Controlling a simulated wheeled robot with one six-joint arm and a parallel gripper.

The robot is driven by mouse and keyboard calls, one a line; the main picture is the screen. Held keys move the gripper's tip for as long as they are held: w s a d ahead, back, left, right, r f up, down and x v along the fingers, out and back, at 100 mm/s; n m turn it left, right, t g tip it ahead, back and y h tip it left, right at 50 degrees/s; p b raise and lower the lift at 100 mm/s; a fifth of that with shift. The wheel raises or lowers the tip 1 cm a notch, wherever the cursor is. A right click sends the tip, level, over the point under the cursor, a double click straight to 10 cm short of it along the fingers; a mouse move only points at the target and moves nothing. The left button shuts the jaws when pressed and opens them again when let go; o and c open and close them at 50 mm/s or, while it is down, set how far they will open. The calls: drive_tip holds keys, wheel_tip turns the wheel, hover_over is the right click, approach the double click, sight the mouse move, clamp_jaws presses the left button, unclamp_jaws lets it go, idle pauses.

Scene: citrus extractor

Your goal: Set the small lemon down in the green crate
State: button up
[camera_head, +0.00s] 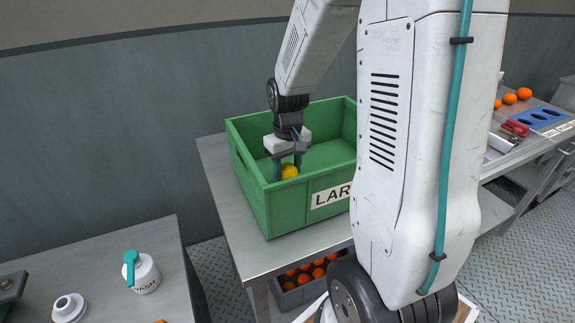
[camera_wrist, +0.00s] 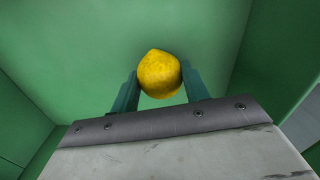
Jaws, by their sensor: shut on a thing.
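The small yellow lemon (camera_head: 289,171) is between the teal fingers of my gripper (camera_head: 287,168), inside the walls of the green crate (camera_head: 285,208). My gripper points down into the crate and is shut on the lemon. The wrist view shows the lemon (camera_wrist: 159,74) held between the two fingertips (camera_wrist: 160,92), with the green crate floor (camera_wrist: 90,50) beyond it. Whether the lemon touches the floor cannot be told. The crate has a white label whose visible letters read "LAR"; the rest is hidden behind my arm. No other fruit shows in the visible part of the crate.
The crate stands on a metal table (camera_head: 222,190). A dark bin of oranges (camera_head: 305,275) sits below it. Oranges (camera_head: 523,93) and a blue holed tray (camera_head: 540,117) lie at the right.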

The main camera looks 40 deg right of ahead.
drive_tip(key=shift+f, duration=0.8)
drive_tip(key=o, duration=1.1)
drive_tip(key=shift+r, duration=3.85)
